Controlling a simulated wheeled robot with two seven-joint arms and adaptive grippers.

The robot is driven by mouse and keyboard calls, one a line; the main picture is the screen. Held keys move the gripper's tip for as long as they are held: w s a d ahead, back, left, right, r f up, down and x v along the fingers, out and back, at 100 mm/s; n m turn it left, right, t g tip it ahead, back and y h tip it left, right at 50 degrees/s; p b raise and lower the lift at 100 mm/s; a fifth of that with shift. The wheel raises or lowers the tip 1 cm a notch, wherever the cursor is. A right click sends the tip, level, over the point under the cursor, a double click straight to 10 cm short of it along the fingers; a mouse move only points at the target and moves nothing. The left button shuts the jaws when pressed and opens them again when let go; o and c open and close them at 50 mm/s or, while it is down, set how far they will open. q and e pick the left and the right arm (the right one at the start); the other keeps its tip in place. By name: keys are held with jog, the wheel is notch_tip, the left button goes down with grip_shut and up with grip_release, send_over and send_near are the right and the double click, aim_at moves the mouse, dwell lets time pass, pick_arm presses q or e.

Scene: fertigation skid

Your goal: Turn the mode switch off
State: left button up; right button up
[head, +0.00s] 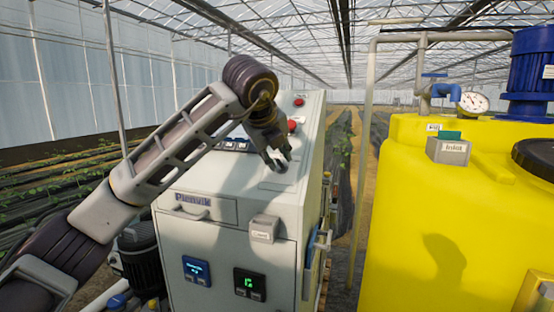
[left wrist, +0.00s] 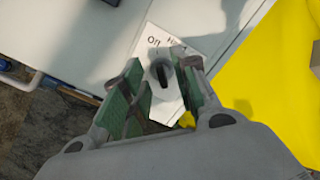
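The mode switch (left wrist: 161,72) is a dark round knob with a raised grip, on a white label plate (left wrist: 172,42) that reads "Off" and another word partly hidden. My left gripper (left wrist: 158,82) is open, its green-padded fingers on either side of the knob with a gap visible at each side. I cannot tell whether the fingertips reach down around it. In the head view the left gripper (head: 281,161) is over the sloped top of the white cabinet (head: 225,240), and I cannot make out the knob there. My right gripper is not in view.
A red button (head: 292,126) is just behind the gripper, and another (head: 299,101) is farther back. The cabinet front has a blue display (head: 196,270) and a green-digit display (head: 249,284). A yellow tank (head: 405,230) with an "Inlet" box (head: 449,150) stands right, across a gap.

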pick_arm(q)
jog(key=v, duration=0.9)
jog(key=shift+r, duration=0.15)
jog(key=shift+s+a, duration=0.1)
jog(key=shift+s, duration=0.05)
